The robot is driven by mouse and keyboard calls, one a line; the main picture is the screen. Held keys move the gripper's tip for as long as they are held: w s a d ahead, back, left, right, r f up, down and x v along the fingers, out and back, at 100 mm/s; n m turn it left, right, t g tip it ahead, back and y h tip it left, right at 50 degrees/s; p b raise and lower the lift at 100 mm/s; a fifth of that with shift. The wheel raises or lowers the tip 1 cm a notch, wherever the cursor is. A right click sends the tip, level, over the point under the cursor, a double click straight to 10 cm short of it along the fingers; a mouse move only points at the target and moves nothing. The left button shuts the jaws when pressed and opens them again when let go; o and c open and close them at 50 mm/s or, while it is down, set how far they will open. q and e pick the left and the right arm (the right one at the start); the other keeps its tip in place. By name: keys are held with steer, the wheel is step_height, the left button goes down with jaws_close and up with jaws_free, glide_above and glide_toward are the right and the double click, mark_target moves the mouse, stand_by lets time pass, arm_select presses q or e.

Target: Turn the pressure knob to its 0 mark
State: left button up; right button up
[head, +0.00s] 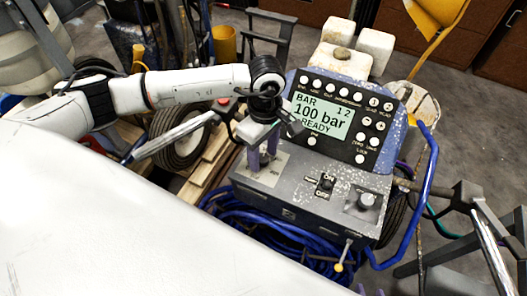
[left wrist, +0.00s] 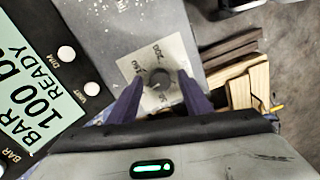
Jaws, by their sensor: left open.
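The pressure knob (left wrist: 160,80) is a dark round knob on a pale dial plate with printed numbers, 150 and 200 among them. The dial plate (head: 270,168) also shows in the head view, on the left of the grey console, but the knob is hidden there by my gripper. My left gripper (left wrist: 160,84) is open, with one purple finger on each side of the knob. I cannot tell whether they touch it. In the head view my left gripper (head: 262,152) points down at the plate. At the bottom edge of the head view, small purple tips look like my right gripper (head: 371,290).
The display (head: 322,117) reads 100 bar, READY, with white buttons around it. An ON/OFF switch (head: 326,183) and another knob (head: 366,201) are to the right of the dial plate. A blue handle tube (head: 428,190) bounds the right side. Blue hose (head: 285,228) is coiled below the console.

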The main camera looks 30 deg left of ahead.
arm_select(q)
steer(key=c, duration=1.1)
steer(key=shift+o, duration=0.2)
